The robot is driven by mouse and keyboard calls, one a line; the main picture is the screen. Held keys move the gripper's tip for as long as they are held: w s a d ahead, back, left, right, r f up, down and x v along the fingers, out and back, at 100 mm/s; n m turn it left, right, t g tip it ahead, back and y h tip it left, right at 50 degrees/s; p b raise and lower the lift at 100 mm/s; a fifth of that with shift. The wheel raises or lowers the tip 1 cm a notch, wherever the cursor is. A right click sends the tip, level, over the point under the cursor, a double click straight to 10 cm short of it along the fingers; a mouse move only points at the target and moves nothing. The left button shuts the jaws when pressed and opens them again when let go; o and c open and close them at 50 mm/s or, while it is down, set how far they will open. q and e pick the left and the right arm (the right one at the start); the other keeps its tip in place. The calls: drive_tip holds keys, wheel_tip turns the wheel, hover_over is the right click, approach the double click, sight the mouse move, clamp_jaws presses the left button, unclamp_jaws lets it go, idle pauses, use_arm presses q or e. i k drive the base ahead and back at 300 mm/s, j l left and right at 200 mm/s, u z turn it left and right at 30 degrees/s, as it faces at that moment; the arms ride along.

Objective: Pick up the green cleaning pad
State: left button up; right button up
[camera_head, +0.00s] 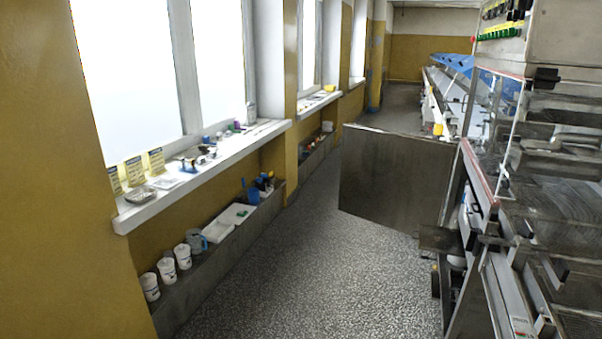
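I cannot make out a green cleaning pad for certain in the head view. Neither of my grippers is in view.
The metal machine (570,200) fills the right side. A grey panel (395,175) stands out from it across part of the aisle. At left are a windowsill (205,178) with small objects and a low ledge (215,268) with white cups (166,270). The speckled floor (310,270) between is clear.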

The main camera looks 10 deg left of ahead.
sight(242, 213)
drive_tip(key=i+u, duration=0.1)
drive_tip(key=i, duration=2.4)
